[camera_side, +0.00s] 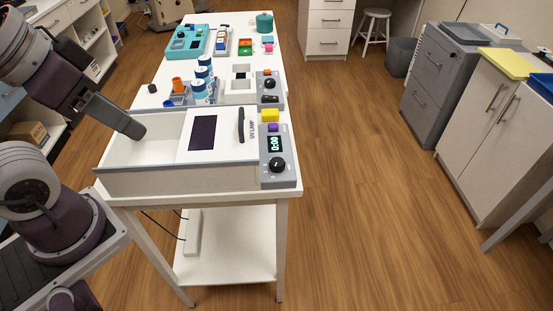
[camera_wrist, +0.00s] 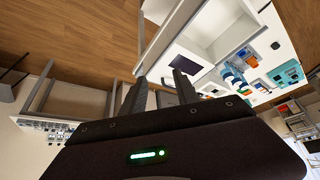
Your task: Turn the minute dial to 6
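The white box labelled UV LAMP (camera_side: 165,178) stands at the near end of the white table. Its grey control panel is on the right, with a green display (camera_side: 275,144) reading 0:00 and a round black dial (camera_side: 277,165) below it. The dial's scale is too small to read. My gripper (camera_side: 133,128) is above the open left part of the box, well left of the dial and apart from it. In the wrist view my gripper (camera_wrist: 160,86) shows two spread fingers with nothing between them. The dial cannot be made out in that view.
A second device (camera_side: 268,85) with dark knobs stands behind. Blue-and-white bottles (camera_side: 200,88) and a teal case (camera_side: 188,41) are farther back. The floor right of the table is clear.

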